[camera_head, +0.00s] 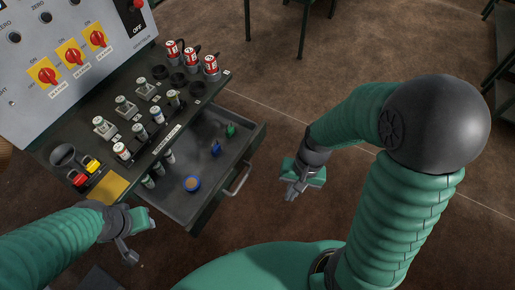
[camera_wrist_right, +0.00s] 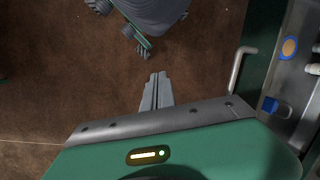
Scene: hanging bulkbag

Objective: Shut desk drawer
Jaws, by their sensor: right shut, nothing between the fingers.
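The desk drawer (camera_head: 205,150) is pulled open from under the control desk. Its silver bar handle (camera_head: 238,180) is on the front face, and the handle also shows in the right wrist view (camera_wrist_right: 237,70). My right gripper (camera_head: 292,191) is to the right of the handle, apart from it. In the right wrist view its fingers (camera_wrist_right: 157,90) are together and empty, with the drawer at the right edge. My left gripper (camera_head: 127,251) is at the lower left, near the desk's front edge and apart from the drawer. Whether its fingers are open does not show clearly.
The desk top (camera_head: 150,95) carries switches and red-capped parts below a panel (camera_head: 75,50). Brown floor (camera_head: 290,100) in front of the drawer is clear.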

